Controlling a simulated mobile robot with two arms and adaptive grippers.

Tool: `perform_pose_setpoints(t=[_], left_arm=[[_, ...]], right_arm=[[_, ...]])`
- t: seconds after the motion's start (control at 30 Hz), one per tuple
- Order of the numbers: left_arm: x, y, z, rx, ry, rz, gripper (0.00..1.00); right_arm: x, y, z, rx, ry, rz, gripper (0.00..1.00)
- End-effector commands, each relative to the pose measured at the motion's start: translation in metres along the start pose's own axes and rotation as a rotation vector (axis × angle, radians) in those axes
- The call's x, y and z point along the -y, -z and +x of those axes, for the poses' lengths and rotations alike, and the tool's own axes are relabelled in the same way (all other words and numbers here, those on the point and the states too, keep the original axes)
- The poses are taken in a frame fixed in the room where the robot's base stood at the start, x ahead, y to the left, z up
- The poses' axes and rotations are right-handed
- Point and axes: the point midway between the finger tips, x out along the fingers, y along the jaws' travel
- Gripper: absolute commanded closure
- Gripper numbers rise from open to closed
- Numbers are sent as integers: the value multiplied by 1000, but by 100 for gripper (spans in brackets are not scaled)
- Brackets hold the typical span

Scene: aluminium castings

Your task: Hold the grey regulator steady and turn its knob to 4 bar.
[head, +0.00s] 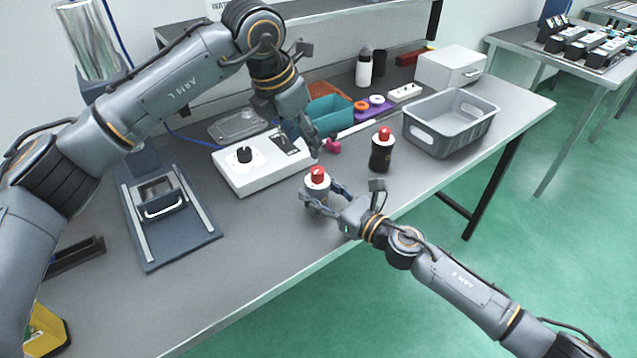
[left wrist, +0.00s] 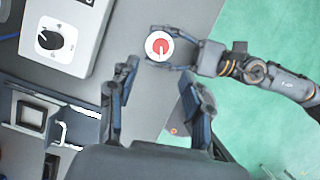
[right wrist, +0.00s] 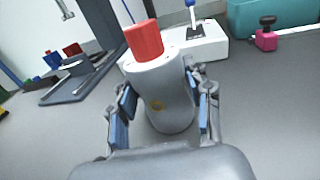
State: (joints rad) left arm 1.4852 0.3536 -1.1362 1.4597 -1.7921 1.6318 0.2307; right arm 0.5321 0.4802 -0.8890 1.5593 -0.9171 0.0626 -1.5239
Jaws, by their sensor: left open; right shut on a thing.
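The grey regulator (head: 317,189) stands upright near the bench's front edge, with a white top and a red knob (head: 317,174). My right gripper (head: 318,205) is shut around its body; in the right wrist view the grey body (right wrist: 165,95) sits between the blue finger pads. My left gripper (head: 312,150) is open and empty above and behind the regulator. In the left wrist view its fingers (left wrist: 160,90) point toward the regulator's white dial face and red knob (left wrist: 160,47), which lie beyond the fingertips. The scale marks are too small to read.
A black regulator (head: 382,152) with a red knob stands to the right. A white box with a black dial (head: 262,162) lies to the left. A press-like fixture (head: 165,215) is far left.

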Motion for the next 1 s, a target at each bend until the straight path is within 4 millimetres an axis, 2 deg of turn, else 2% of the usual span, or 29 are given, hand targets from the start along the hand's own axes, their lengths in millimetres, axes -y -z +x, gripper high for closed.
perform_pose_setpoints(t=[0.17, 0.4, 0.6, 0.8, 1.0], left_arm=[[-4, -14, 1, -57, -12, -273, 51], [-7, -34, -2, -176, -91, -888, 51], [-5, -43, -7, -239, -191, -1324, 51], [-2, -46, -11, -263, -260, -1559, 51], [-2, -41, 1, -271, -275, -1610, 51]], right_arm=[[0, 0, 0, 0, 0, 1, 93], [0, 0, 0, 0, 0, 1, 93], [0, 0, 0, -1, 0, 1, 93], [0, 0, 0, -1, 1, 1, 93], [0, 0, 0, -1, 1, 1, 93]])
